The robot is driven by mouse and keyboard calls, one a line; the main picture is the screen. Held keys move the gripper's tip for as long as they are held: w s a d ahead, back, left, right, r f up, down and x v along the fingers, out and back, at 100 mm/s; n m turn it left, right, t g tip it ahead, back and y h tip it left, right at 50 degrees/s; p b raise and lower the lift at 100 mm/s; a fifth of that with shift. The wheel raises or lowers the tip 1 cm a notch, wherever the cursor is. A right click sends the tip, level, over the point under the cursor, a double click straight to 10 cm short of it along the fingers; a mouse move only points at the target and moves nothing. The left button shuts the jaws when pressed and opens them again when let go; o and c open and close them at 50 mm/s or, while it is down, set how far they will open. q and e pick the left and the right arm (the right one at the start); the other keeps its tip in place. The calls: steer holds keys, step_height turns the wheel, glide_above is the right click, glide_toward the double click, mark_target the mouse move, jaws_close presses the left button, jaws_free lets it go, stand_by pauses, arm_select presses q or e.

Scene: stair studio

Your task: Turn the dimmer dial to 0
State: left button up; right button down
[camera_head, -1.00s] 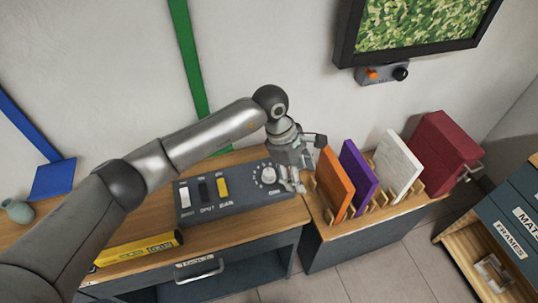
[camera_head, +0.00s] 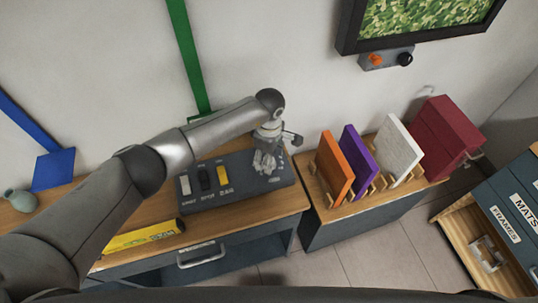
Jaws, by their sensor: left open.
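The dark grey control box (camera_head: 236,198) lies on the wooden desk top. Its left part has a white switch (camera_head: 185,186), a black one (camera_head: 204,178) and a yellow one (camera_head: 222,175). The dimmer dial is on its right part, hidden now behind my left gripper (camera_head: 265,168). My left gripper is open and points down over the dial area, with its fingers low near the box top. I cannot tell whether the fingers touch the dial. The dial's pointer and scale cannot be read. My right gripper is not in view.
Orange (camera_head: 335,165), purple (camera_head: 358,160) and white (camera_head: 399,150) panels stand in a wooden rack right of the box, with a dark red case (camera_head: 440,138) beyond. A small vase (camera_head: 20,200) stands far left.

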arm_select(q)
steer(key=shift+f, duration=0.35)
steer(key=shift+c, duration=1.5)
steer(key=c, duration=0.8)
steer(key=shift+o, duration=0.2)
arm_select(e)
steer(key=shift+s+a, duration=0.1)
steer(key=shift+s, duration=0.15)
